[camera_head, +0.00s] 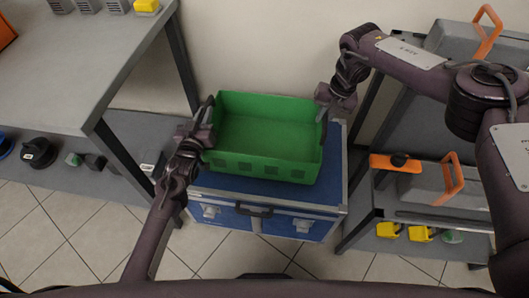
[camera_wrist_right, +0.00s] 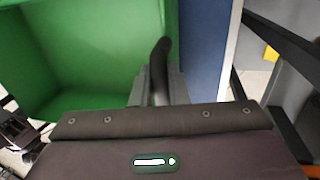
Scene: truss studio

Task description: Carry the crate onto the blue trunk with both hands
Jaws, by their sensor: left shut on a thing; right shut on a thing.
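The green crate (camera_head: 262,128) is open-topped and looks empty. It is over the blue trunk (camera_head: 268,219), slightly turned; whether it rests on the lid or hangs just above it I cannot tell. My left gripper (camera_head: 207,118) is shut on the dark handle at the crate's left end. My right gripper (camera_head: 326,103) is shut on the handle at the right end. In the right wrist view the crate (camera_wrist_right: 85,45) fills the left side, the dark handle (camera_wrist_right: 161,65) stands between my fingers, and the trunk's blue surface (camera_wrist_right: 205,45) shows to the right.
A grey table (camera_head: 75,65) with a lower shelf stands close on the left. A grey rack (camera_head: 430,205) with orange-handled cases stands close on the right. The tiled floor (camera_head: 85,225) in front is clear. A pale wall is behind the trunk.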

